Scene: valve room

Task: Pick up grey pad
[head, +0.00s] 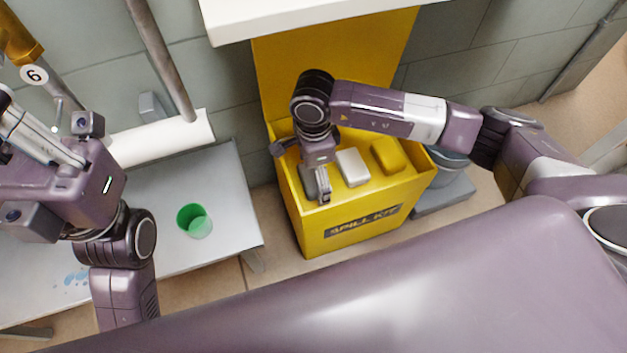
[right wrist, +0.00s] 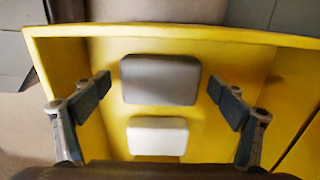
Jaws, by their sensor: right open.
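The grey pad (right wrist: 160,79) lies in the yellow spill kit bin (head: 310,236), beside a white pad (right wrist: 157,136). In the head view the grey pad (head: 308,181) is partly hidden by my right gripper (head: 322,187). My right gripper points down into the bin over the grey pad. In the right wrist view its fingers (right wrist: 160,87) are open, one on each side of the grey pad, with gaps between. The pad is not held. My left gripper (head: 32,132) is at the left edge, away from the bin, and its fingers are not clear.
A yellow pad (head: 388,157) lies right of the white pad in the bin. The bin walls stand close around my right gripper. A green cup (head: 193,221) stands on the grey bench (head: 225,185) at left. A white ledge (head: 300,15) juts out above the bin.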

